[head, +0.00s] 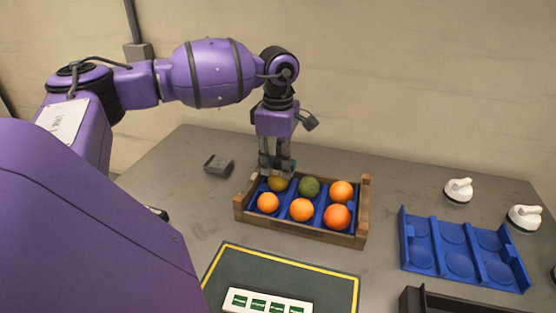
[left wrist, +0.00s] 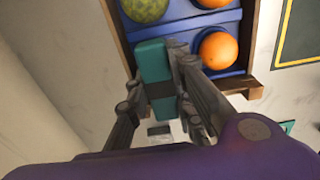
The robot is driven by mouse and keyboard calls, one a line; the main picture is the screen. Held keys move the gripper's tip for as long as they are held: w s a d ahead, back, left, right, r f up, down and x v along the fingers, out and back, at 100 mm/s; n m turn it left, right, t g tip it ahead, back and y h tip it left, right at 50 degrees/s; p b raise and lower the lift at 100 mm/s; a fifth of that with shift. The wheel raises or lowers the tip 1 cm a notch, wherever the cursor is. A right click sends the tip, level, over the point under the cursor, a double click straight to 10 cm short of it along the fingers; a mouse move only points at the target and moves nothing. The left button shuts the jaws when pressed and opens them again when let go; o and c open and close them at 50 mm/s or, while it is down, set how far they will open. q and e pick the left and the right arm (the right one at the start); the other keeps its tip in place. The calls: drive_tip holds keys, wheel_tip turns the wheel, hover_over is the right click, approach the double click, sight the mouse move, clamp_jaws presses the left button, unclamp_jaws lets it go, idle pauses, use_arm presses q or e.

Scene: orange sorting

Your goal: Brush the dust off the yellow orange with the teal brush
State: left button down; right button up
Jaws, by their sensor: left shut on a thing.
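The yellow orange (head: 277,184) sits in the back left compartment of the wooden crate (head: 300,231). Its top is close under my left gripper (head: 277,168), which points down over it from behind. The left gripper is shut on the teal brush (left wrist: 152,60), which lies between the fingers in the left wrist view. There the brush and fingers hide the yellow orange. I cannot tell whether the brush touches it. In the head view the brush is hardly visible between the fingers. My right gripper is not in view.
The crate also holds a green fruit (head: 309,187) and several oranges (head: 302,209). A grey block (head: 218,165) stands left of it. A yellow-edged mat (head: 290,262) lies in front. To the right are an empty blue tray (head: 438,237) and white knobbed objects (head: 458,190).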

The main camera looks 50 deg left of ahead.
use_arm(q)
drive_tip(key=shift+d+f, duration=0.1)
idle(0.3)
drive_tip(key=shift+w+d+b, duration=0.3)
drive_tip(key=shift+d, duration=0.25)
drive_tip(key=shift+s+a+p, duration=0.2)
drive_tip(key=shift+s+a, duration=0.15)
drive_tip(key=shift+a, duration=0.3)
drive_tip(key=shift+s+a+p, duration=0.2)
drive_tip(key=shift+s+a, duration=0.1)
drive_tip(key=shift+a, duration=0.3)
drive_tip(key=shift+w+d+b, duration=0.35)
drive_tip(key=shift+d+b, duration=0.1)
drive_tip(key=shift+d, duration=0.15)
drive_tip(key=shift+w+d+b, duration=0.35)
drive_tip(key=shift+d, duration=0.25)
drive_tip(key=shift+s+a+p, duration=0.25)
drive_tip(key=shift+s+a, duration=0.1)
drive_tip(key=shift+a, duration=0.25)
drive_tip(key=shift+s+a+p, duration=0.2)
drive_tip(key=shift+s+a, duration=0.15)
drive_tip(key=shift+a, duration=0.25)
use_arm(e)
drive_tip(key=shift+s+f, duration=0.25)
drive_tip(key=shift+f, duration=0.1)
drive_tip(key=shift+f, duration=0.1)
